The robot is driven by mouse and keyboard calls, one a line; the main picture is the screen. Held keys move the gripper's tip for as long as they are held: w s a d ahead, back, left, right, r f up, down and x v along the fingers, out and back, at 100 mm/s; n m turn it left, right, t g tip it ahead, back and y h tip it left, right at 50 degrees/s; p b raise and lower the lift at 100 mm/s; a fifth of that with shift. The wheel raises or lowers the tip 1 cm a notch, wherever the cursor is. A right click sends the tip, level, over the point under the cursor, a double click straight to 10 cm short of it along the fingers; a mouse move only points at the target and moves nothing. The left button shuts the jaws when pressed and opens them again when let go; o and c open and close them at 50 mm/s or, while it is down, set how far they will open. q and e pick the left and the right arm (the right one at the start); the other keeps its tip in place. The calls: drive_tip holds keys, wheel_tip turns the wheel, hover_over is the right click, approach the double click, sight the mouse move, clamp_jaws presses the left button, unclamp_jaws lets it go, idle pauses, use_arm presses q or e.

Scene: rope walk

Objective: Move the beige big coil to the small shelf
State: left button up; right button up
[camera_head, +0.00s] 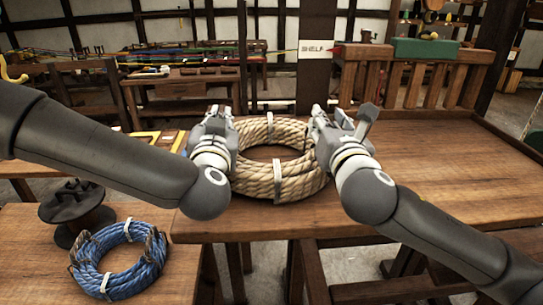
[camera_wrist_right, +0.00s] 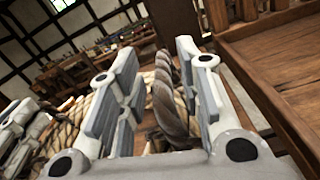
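The beige big coil (camera_head: 283,180) lies flat on a wooden surface (camera_head: 440,175), bound with white ties. My left gripper (camera_head: 219,120) is at the coil's left side; its fingers are too small and foreshortened to show a grip. My right gripper (camera_head: 340,122) is at the coil's right side. In the right wrist view, my right gripper's fingers (camera_wrist_right: 155,85) stand apart on either side of a strand of the coil (camera_wrist_right: 168,100), with a gap on the left. A sign reading SHELF (camera_head: 315,49) hangs on a post behind; which surface it labels is unclear.
A blue coil (camera_head: 118,262) and a dark spool (camera_head: 77,209) are on a lower wooden table at the front left. The wooden surface right of the beige coil is clear. A slatted wooden rack (camera_head: 420,80) with a green box (camera_head: 425,48) stands behind it.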

use_arm(q)
drive_tip(key=o, duration=0.4)
drive_tip(key=shift+s+d, duration=0.2)
drive_tip(key=shift+s, duration=1.95)
drive_tip(key=shift+s+d, duration=0.2)
drive_tip(key=shift+s, duration=1.95)
use_arm(e)
drive_tip(key=shift+f, duration=0.3)
drive_tip(key=o, duration=0.9)
drive_tip(key=shift+c, duration=0.2)
drive_tip(key=shift+s, duration=0.1)
drive_tip(key=shift+s+a, duration=0.1)
drive_tip(key=shift+s, duration=0.45)
use_arm(q)
drive_tip(key=shift+w+d+f, duration=0.1)
drive_tip(key=shift+w+d, duration=0.05)
drive_tip(key=shift+w, duration=0.25)
use_arm(e)
drive_tip(key=s+d, duration=0.1)
drive_tip(key=s, duration=0.5)
drive_tip(key=shift+s+r, duration=0.25)
drive_tip(key=shift+s, duration=0.1)
